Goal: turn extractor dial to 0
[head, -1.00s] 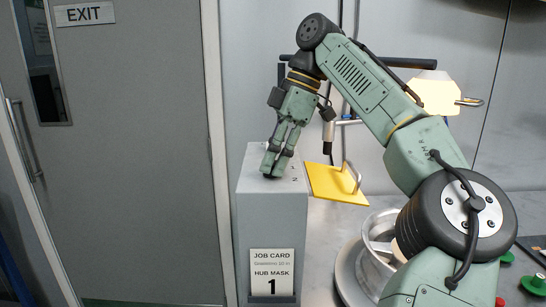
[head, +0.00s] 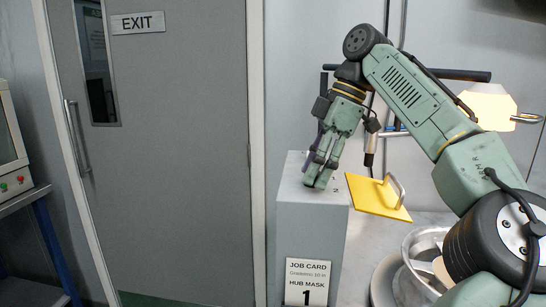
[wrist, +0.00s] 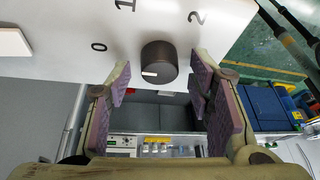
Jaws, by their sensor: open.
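The extractor dial (wrist: 159,62) is a dark round knob on a pale panel in the wrist view. Its short white mark is at its lower left in the picture. The printed 0 (wrist: 98,47) is left of the knob, the 1 (wrist: 125,5) is above left and the 2 (wrist: 196,16) is above right. My gripper (wrist: 160,82) is open, with one purple-padded finger on each side of the knob; I cannot tell if either touches it. In the head view my gripper (head: 318,184) points down at the top of the grey box (head: 308,225) and hides the dial.
A yellow plate with a metal handle (head: 378,194) is just right of the box. A job card (head: 306,282) is on the box front. A door (head: 185,180) stands to the left.

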